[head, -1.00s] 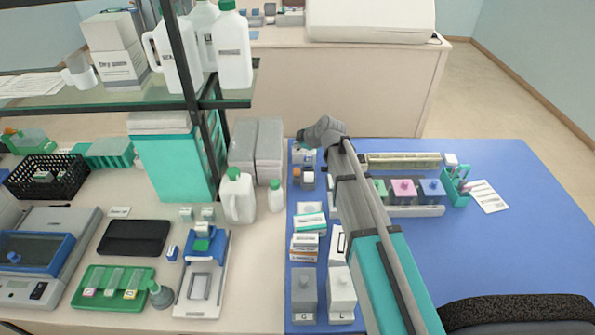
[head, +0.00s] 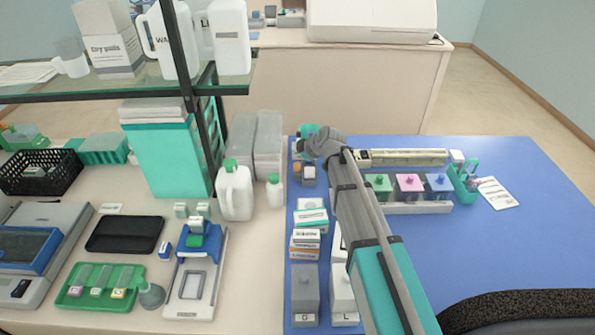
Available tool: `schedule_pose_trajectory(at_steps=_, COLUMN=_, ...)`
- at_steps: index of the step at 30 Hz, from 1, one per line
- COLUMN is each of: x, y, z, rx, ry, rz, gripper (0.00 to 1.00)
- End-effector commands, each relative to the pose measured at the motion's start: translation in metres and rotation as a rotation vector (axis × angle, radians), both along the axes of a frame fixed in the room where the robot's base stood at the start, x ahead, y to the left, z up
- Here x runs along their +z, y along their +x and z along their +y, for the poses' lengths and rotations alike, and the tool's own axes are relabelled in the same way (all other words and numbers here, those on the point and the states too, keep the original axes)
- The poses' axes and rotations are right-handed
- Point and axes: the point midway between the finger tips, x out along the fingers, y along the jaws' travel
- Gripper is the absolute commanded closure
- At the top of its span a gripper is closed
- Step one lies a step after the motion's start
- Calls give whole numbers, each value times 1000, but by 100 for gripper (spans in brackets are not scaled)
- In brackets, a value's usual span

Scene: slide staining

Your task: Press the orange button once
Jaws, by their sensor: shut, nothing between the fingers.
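A small orange patch (head: 297,169) shows near the left edge of the blue mat, beside a small dark-fronted box (head: 309,176). It is too small to tell whether it is the orange button, and no other clear button shows. My arm reaches forward across the mat, and its grey wrist is just beyond and right of the orange patch. A teal part at the end of my wrist, my gripper (head: 307,131), is partly visible above the far edge of the mat. Its fingertips are hidden behind the wrist. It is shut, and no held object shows.
Dye jars in a rack (head: 407,186) and a green holder (head: 464,186) stand right of my arm. Boxes (head: 306,243) and grey containers (head: 305,293) line the mat's left side. A white jug (head: 235,190) stands left.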

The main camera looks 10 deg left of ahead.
Motion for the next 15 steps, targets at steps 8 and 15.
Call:
schedule_pose_trajectory(at_steps=8, x=-17, y=0, z=0, rx=0, ry=0, rz=0, gripper=100)
schedule_pose_trajectory(at_steps=15, x=-18, y=0, z=-1, rx=-1, ry=0, rz=1, gripper=100)
